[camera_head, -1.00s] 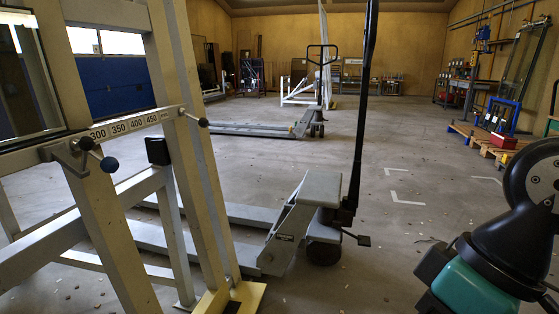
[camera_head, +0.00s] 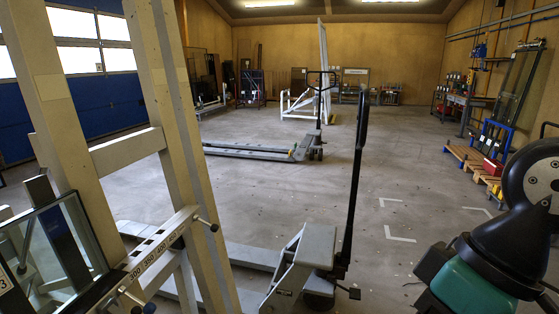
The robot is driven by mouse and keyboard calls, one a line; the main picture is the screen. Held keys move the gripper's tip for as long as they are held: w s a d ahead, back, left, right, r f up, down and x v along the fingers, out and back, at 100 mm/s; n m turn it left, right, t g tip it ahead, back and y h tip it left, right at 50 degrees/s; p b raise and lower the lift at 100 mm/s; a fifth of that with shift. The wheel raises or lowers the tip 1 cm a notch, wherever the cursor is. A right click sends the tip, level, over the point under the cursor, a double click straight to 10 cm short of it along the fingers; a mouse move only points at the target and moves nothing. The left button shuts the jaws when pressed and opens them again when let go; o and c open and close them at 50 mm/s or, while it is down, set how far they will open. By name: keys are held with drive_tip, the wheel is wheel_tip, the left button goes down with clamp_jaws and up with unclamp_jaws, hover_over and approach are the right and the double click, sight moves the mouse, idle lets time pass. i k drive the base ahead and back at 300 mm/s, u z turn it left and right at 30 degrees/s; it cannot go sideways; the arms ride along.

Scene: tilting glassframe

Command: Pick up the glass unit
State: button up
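The glass unit (camera_head: 88,235), a clear pane with a dark edge, shows at the lower left. It rests at the cream-coloured tilting frame (camera_head: 165,100), and the left picture edge cuts it off. Dark upright parts overlap the pane, and I cannot tell what they are. A scale bar with numbers (camera_head: 165,248) runs beside the glass on the frame. A black and teal part of my arm stands at the right edge, far across the picture from the glass. My gripper is not in view.
A grey pallet jack (camera_head: 305,265) with a tall black handle stands right of the frame. Another pallet jack (camera_head: 285,150) is farther back. A wooden pallet (camera_head: 465,155) and racks line the right wall. The middle floor is open.

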sight(52, 256)
drive_tip(key=u, duration=1.7)
drive_tip(key=k, duration=1.1)
drive_tip(key=z, duration=0.9)
drive_tip(key=i, duration=1.45)
drive_tip(key=u, duration=1)
drive_tip(key=i, duration=0.55)
drive_tip(key=u, duration=0.65)
